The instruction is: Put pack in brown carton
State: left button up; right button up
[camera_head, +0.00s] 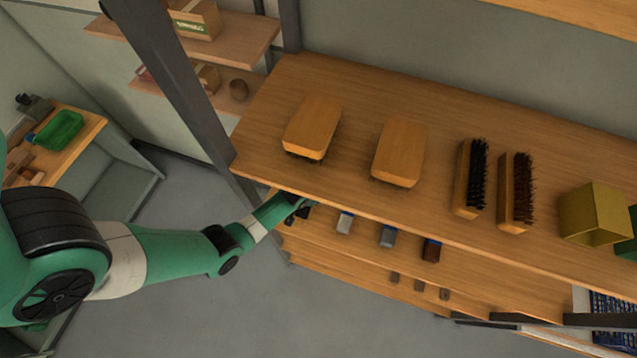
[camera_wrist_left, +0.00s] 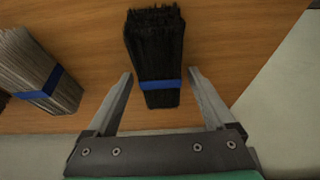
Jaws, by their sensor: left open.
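A black bristle pack (camera_wrist_left: 155,50) with a blue band lies on the wooden shelf in the left wrist view. My left gripper (camera_wrist_left: 160,76) is open, with one finger on each side of the pack's banded end. I see no clear grip on it. In the head view my left gripper (camera_head: 298,205) reaches the lower shelf under the top shelf's front edge, which hides part of it. My right gripper is not in view.
A grey-brown banded pack (camera_wrist_left: 38,70) lies left of the black one. The top shelf (camera_head: 350,180) holds two wooden blocks (camera_head: 313,128) (camera_head: 398,152) and two bristled brushes (camera_head: 469,180) (camera_head: 515,193). A green box (camera_head: 631,235) is at the right edge.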

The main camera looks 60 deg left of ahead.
pick_arm(q)
jog(key=shift+f, duration=0.25)
dwell(0.3)
grip_shut()
dwell(0.4)
